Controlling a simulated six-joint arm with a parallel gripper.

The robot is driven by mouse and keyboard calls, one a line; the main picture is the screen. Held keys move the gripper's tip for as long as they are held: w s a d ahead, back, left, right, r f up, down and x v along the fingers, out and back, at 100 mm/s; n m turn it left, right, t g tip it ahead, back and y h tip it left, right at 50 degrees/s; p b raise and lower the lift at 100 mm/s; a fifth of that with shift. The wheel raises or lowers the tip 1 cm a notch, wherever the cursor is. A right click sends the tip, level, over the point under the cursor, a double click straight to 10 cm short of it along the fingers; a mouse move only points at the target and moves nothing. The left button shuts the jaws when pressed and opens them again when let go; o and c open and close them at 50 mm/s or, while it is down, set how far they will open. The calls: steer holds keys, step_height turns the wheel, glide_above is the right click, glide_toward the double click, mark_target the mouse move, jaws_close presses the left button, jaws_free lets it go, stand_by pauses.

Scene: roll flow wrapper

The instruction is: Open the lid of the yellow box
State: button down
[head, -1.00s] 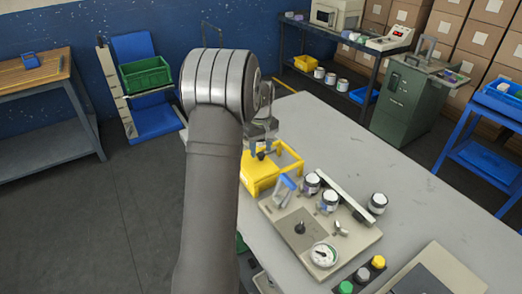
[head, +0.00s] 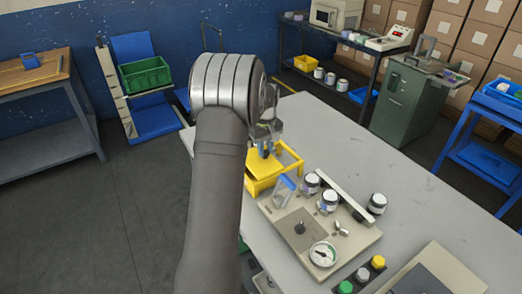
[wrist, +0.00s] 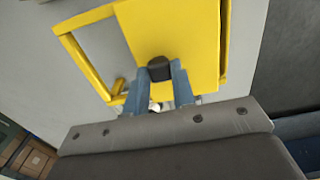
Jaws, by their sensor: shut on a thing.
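The yellow box (head: 258,187) stands on the grey table, just past the bend of my arm. Its lid is a flat yellow panel (wrist: 180,28) with a black knob (wrist: 159,68), seen close in the wrist view. My gripper (head: 266,152) is above the box, its blue fingers shut on the knob, one on each side; the fingers also show in the wrist view (wrist: 163,84). A yellow rail frame (wrist: 85,67) runs beside the panel, with grey showing through a gap between them. The box's inside is not clear to see.
A beige machine plate with a gauge (head: 323,254), a small clear blue-topped container (head: 285,189) and several white-lidded jars (head: 328,201) lie close to the box at right. The back right of the table (head: 370,160) is clear.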

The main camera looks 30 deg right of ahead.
steer(key=d, duration=0.7)
steer(key=shift+d, duration=0.2)
steer(key=c, duration=1.2)
jaws_free()
steer(key=shift+r, duration=0.1)
step_height(320, 180, up, 17)
steer(key=shift+r, duration=0.15)
